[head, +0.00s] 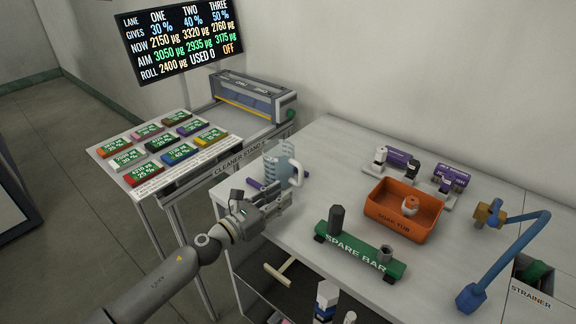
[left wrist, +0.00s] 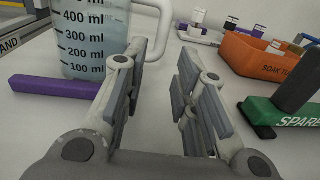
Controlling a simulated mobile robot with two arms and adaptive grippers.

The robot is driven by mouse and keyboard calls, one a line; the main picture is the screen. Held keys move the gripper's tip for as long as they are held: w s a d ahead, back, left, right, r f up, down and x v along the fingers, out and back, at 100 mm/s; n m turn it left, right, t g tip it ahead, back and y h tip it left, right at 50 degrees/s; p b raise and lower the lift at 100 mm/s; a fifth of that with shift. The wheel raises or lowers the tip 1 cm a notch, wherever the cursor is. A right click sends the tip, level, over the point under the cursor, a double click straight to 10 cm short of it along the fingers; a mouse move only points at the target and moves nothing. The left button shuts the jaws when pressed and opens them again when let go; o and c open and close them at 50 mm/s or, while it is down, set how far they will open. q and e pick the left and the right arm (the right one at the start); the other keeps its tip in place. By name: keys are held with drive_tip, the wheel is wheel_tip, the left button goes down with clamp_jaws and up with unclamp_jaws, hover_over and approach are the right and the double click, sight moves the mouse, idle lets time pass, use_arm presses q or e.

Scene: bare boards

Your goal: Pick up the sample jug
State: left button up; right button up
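The sample jug (head: 277,167) is a clear, bluish measuring jug with ml marks. It stands upright at the left part of the bench top, its handle on the right side. In the left wrist view the jug (left wrist: 90,40) fills the upper left, and its pale handle (left wrist: 165,14) shows just beyond the gap between the fingers. My left gripper (head: 280,196) is open and empty, low in front of the jug. In the left wrist view its fingers (left wrist: 160,70) are clearly apart. My right gripper is not in view.
A purple bar (left wrist: 48,86) lies beside the jug. A green spare bar (head: 345,248), an orange soak tub (head: 378,211), purple rollers (head: 398,158) and a blue tap-like arm (head: 512,252) stand to the right. A cleaner stand (head: 222,168) adjoins at left. Bare bench lies between the jug and the tub.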

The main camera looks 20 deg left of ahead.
sight(299, 182)
use_arm(q)
drive_tip(key=x, duration=0.2)
drive_tip(key=shift+w+d+r, duration=0.1)
drive_tip(key=shift+w+d, duration=0.1)
drive_tip(key=shift+w, duration=0.1)
drive_tip(key=shift+w+d, duration=0.15)
drive_tip(key=shift+w, duration=0.15)
drive_tip(key=p+x, duration=0.1)
drive_tip(key=x, duration=0.3)
drive_tip(key=shift+w, duration=0.15)
drive_tip(key=shift+w+d, duration=0.2)
drive_tip(key=shift+w, duration=0.1)
clamp_jaws()
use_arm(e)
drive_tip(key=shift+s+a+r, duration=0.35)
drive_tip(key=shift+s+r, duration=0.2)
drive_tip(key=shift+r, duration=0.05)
